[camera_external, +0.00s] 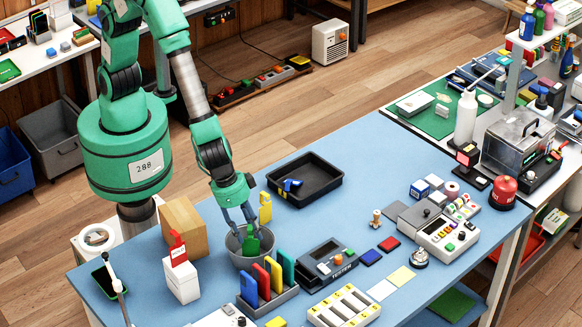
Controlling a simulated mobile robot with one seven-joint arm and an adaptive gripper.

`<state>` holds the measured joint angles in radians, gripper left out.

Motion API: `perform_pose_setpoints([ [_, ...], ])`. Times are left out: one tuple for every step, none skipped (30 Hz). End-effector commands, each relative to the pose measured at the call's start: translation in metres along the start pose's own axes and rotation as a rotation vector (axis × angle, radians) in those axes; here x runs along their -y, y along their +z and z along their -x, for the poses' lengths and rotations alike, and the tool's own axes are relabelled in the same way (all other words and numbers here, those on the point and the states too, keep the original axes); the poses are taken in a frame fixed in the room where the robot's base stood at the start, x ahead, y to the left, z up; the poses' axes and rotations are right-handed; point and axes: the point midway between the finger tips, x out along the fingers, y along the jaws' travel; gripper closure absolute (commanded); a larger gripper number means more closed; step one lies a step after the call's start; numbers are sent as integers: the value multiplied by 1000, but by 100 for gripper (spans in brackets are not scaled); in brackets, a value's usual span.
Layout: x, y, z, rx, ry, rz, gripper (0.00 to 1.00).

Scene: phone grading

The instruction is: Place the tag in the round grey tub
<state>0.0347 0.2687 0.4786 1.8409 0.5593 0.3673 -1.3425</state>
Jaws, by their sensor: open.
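The round grey tub (233,256) stands on the blue table near its left part. A green tag-shaped piece (252,244) is upright inside the tub, its top showing above the rim. My gripper (243,222) points down over the tub, with its open fingers at the rim and just above the green piece. I cannot tell whether the fingers touch it. A yellow tag-like piece (265,206) stands just behind the tub, to the right of my gripper. The bottom of the tub is hidden.
A rack (272,302) with several coloured upright pieces stands close in front of the tub. A cardboard box (184,228) and a white box (182,284) stand left. A black tray (312,190) lies behind right, and a tester (327,265) sits right.

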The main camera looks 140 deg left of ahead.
Motion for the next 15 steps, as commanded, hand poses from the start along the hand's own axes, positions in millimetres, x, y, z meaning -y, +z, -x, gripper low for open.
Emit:
perform_pose_setpoints([
  [-1, -1, 10, -2, 3, 0, 60],
  [-1, -1, 14, -2, 2, 0, 60],
  [-1, -1, 20, -2, 2, 1, 60],
  [-1, -1, 26, -2, 2, 1, 60],
  [-1, -1, 31, -2, 3, 0, 60],
  [-1, -2, 37, -3, 3, 1, 60],
  [-1, -2, 42, -3, 3, 1, 60],
  [-1, -2, 48, -3, 3, 2, 60],
  [-1, -1, 54, -2, 2, 1, 60],
  [-1, -1, 58, -2, 2, 0, 60],
  [-1, -1, 63, -2, 2, 0, 60],
  [-1, -1, 69, -2, 2, 1, 60],
  [0, -1, 73, -1, 2, 2, 60],
  [0, 0, 76, -1, 1, 1, 60],
  [0, 0, 81, -1, 1, 0, 60],
])
